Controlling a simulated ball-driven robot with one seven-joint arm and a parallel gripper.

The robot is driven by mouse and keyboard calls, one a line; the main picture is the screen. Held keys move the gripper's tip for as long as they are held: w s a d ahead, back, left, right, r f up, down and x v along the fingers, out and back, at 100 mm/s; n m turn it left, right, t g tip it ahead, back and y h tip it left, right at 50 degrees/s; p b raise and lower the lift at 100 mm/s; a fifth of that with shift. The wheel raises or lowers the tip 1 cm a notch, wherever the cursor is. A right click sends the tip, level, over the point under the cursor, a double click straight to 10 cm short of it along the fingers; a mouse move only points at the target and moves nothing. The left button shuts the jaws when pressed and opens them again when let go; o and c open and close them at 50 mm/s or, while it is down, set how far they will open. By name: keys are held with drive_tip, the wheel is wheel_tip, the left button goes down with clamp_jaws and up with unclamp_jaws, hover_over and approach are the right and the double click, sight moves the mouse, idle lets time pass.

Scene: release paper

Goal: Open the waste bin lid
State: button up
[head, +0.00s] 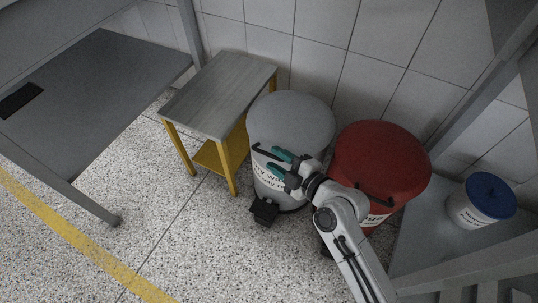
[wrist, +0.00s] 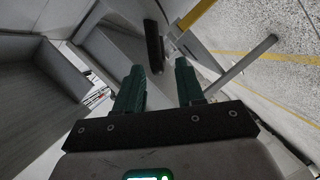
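A grey waste bin (head: 268,182) stands in front of the tiled wall, with its domed grey lid (head: 292,115) shut. A thin black handle (head: 264,153) is on the lid's front edge, and a black pedal (head: 264,211) is at the foot. My gripper (head: 276,163) is at the bin's front, pointing left, just by the handle. Its teal fingers are apart with nothing seen between them, also in the wrist view (wrist: 160,90). A dark upright bar (wrist: 153,45) shows beyond the fingertips there; I cannot tell surely if it is the handle.
A red bin (head: 385,158) with a shut lid stands right of the grey one, partly behind my arm. A small yellow-legged table (head: 220,95) is close on the left. A larger grey table (head: 95,90) is farther left. A blue-lidded white tub (head: 470,212) is at right. Front floor is clear.

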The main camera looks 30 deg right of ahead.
sight(273, 157)
drive_tip(key=shift+x, duration=1.75)
clamp_jaws()
